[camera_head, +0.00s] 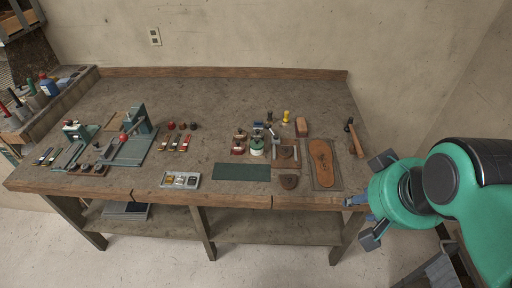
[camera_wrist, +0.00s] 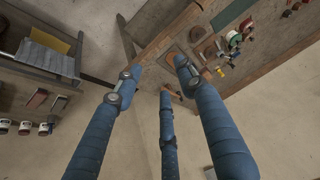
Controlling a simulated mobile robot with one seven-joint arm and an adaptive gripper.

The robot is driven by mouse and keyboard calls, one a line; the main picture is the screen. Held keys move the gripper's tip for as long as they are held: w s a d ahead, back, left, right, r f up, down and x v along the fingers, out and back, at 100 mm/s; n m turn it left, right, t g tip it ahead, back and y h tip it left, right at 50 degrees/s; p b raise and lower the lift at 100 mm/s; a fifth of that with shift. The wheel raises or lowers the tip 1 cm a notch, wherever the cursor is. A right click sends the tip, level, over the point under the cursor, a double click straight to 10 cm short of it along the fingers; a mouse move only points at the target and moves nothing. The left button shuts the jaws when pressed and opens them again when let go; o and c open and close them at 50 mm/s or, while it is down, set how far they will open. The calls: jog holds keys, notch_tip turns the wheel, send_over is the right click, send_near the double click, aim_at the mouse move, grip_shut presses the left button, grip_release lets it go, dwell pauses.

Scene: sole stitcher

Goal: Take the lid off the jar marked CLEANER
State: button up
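A small jar with a pale body and green band (camera_head: 257,148) stands on the workbench, right of its middle. A jar with a red-brown band (camera_head: 239,146) stands just left of it. The lettering is too small to read, so I cannot tell which is marked CLEANER, and their lids are hard to make out. Small jars also show near the top right of the wrist view (camera_wrist: 235,39). My gripper (camera_head: 366,203) is off the bench's front right corner, well away from the jars. In the wrist view its blue fingers (camera_wrist: 158,82) are spread and empty.
The workbench (camera_head: 215,105) holds a green mat (camera_head: 242,172), a sole on a board (camera_head: 321,160), a hammer (camera_head: 354,139) and a compartment tray (camera_head: 180,180) near the jars. A green-based press (camera_head: 137,122) stands at left. The back of the bench is clear.

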jog(key=shift+c, duration=0.4)
jog(key=w+a+r+n+g+p, duration=0.1)
jog(key=w+a+r+p, duration=0.15)
jog(key=w, duration=0.65)
jog(key=w+a+r+p, duration=0.1)
jog(key=w+a+p, duration=0.2)
jog(key=w, duration=0.5)
jog(key=w+a+r+n+g+p, duration=0.1)
jog(key=w+a+r+p, duration=0.15)
jog(key=w, duration=0.65)
jog(key=w+a+f+n+g+p, duration=0.2)
jog(key=w+a+f+p, duration=0.5)
jog(key=w+a+f, duration=0.8)
jog(key=w+f, duration=0.2)
jog(key=w, duration=0.2)
jog(key=shift+w+a+f+y, duration=0.15)
jog(key=shift+a+f+y, duration=0.2)
jog(key=shift+y, duration=0.05)
jog(key=shift+f, duration=0.15)
send_over(257, 141)
jog(key=shift+w+d+f, duration=0.1)
jog(key=shift+f, duration=4)
